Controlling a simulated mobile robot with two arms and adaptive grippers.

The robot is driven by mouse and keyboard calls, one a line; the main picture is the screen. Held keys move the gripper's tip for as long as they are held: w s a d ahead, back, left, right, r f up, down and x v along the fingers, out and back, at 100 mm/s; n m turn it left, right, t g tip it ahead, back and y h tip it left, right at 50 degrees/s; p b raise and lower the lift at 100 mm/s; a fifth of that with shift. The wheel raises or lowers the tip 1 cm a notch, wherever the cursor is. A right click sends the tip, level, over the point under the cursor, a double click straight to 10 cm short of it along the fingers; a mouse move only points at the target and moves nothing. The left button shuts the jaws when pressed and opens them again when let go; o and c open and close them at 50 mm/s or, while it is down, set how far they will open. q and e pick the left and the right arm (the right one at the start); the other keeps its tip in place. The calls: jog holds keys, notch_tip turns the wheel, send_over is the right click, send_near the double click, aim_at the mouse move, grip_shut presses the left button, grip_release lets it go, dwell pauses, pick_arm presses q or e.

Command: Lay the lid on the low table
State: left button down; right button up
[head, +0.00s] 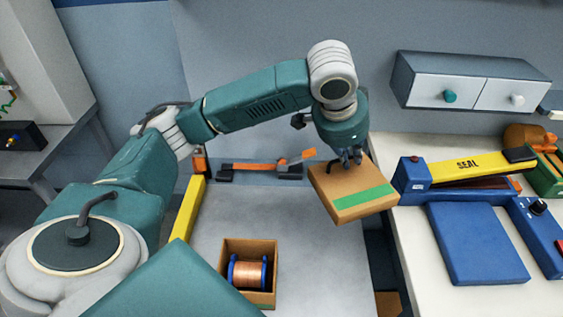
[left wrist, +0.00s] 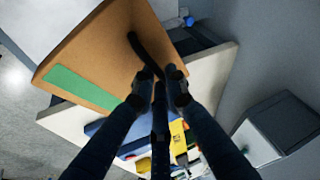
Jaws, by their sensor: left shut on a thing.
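The lid (head: 345,188) is a flat brown cardboard piece with a green strip and a black handle. My left gripper (head: 350,157) is shut on it from above and holds it tilted in the air, over the right side of the grey table (head: 322,262) and the gap beside it. In the left wrist view the lid (left wrist: 105,58) shows with its black handle reaching the fingertips (left wrist: 159,88). An open cardboard box (head: 264,299) stands on the grey table with a copper wire spool (head: 248,272) in it. My right gripper is not in view.
A white table (head: 422,262) at the right bears a yellow-armed sealer (head: 470,168) and a blue pad (head: 478,245). An orange and black tool (head: 262,168) lies at the grey table's back. A drawer unit (head: 470,82) hangs on the wall. The grey table's middle is clear.

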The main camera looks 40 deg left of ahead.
pick_arm(q)
jog(key=w+a+f+m+h+b, duration=0.2)
jog(key=w+a+f+m, duration=0.25)
jog(key=a, duration=0.35)
jog(key=shift+g, duration=0.3)
jog(key=f, duration=1.2)
jog(key=w+f, duration=0.1)
jog(key=f, duration=0.5)
jog(key=shift+a+f, duration=0.1)
jog(key=shift+f, duration=0.45)
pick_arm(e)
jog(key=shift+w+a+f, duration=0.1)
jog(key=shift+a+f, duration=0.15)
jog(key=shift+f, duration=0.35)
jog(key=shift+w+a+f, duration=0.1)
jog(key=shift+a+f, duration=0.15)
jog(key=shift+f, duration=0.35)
pick_arm(q)
jog(key=c, duration=1.8)
grip_release()
jog(key=shift+o, duration=0.2)
